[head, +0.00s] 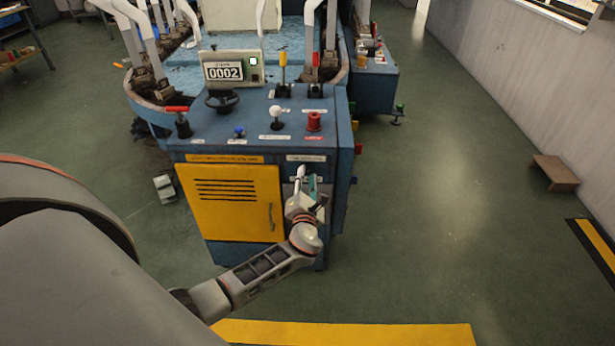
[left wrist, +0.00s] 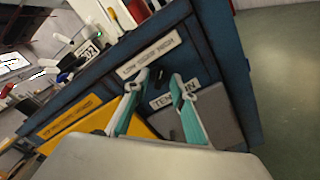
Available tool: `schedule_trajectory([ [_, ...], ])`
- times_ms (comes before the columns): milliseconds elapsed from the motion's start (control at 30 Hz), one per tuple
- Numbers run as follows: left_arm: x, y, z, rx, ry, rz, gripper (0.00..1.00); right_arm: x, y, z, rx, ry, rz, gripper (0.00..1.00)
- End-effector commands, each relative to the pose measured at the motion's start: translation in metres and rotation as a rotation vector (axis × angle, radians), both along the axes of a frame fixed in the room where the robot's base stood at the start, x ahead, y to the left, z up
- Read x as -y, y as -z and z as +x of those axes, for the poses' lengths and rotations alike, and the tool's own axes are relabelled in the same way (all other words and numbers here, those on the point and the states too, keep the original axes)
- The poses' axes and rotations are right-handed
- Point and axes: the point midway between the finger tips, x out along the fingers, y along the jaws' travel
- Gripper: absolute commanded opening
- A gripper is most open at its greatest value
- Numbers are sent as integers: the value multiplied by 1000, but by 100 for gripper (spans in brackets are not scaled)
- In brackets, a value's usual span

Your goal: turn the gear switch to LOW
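The gear switch is on the front of the blue machine console, under a white label strip (left wrist: 148,55) whose lettering seems to include LOW; the strip also shows in the head view (head: 306,158). A small dark lever (left wrist: 157,74) sits just below the strip. My left gripper (left wrist: 159,80) is open, its two teal-and-grey fingers apart on either side of the lever. I cannot tell whether they touch it. In the head view the left gripper (head: 306,182) is at the console's upper right front and hides the switch. My right gripper is not in view.
A TENSION label (left wrist: 173,95) is just below, by the right finger. A yellow cabinet door (head: 232,205) is to the left. The console top holds a counter display (head: 224,72), a white ball knob (head: 277,112) and a red knob (head: 314,121).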

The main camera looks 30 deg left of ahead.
Motion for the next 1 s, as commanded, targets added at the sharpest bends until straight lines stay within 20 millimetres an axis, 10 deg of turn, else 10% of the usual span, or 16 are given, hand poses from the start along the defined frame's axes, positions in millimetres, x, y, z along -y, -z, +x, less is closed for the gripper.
schedule_trajectory([
  [400, -6, 0, 10, 1, 0, -2, 25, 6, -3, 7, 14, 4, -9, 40],
  [533, -6, 0, 10, 1, 0, -2, 0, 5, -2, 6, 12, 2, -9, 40],
  [1000, -6, 1, 10, 28, 0, -48, 0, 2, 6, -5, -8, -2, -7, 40],
])
